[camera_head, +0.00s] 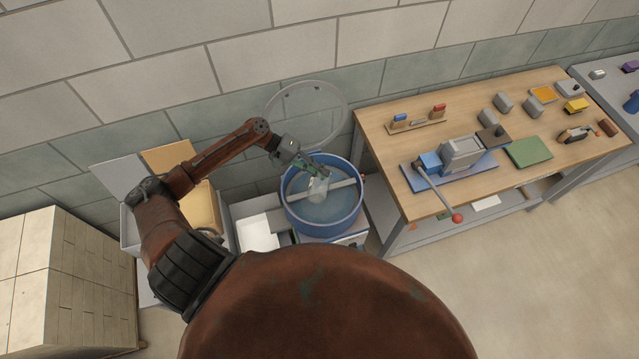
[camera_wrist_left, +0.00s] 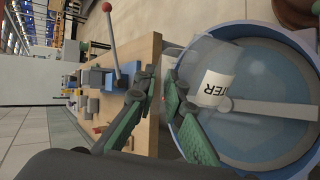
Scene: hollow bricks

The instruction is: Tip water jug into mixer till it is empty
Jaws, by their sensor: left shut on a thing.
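The water jug (camera_head: 318,188) is clear and see-through and hangs over the open mouth of the mixer. In the left wrist view the jug (camera_wrist_left: 205,62) shows a white label with dark letters, and it lies tilted across the mixer opening. The mixer (camera_head: 297,213) is a round blue drum with a grey bar across its mouth and a bluish inside; its rim (camera_wrist_left: 262,27) also shows in the left wrist view. My left gripper (camera_head: 322,172) has green fingers (camera_wrist_left: 163,82) shut on the jug. I cannot tell how much water is in the jug. My right gripper is out of view.
A wooden workbench (camera_head: 385,118) with a lever press (camera_head: 462,155), a green mat (camera_head: 529,152) and small blocks stands right of the mixer. Open bins (camera_head: 203,207) stand left of it, and a pale stack (camera_head: 70,270) stands farther left. A raised ring-shaped guard (camera_head: 340,92) is behind the mixer.

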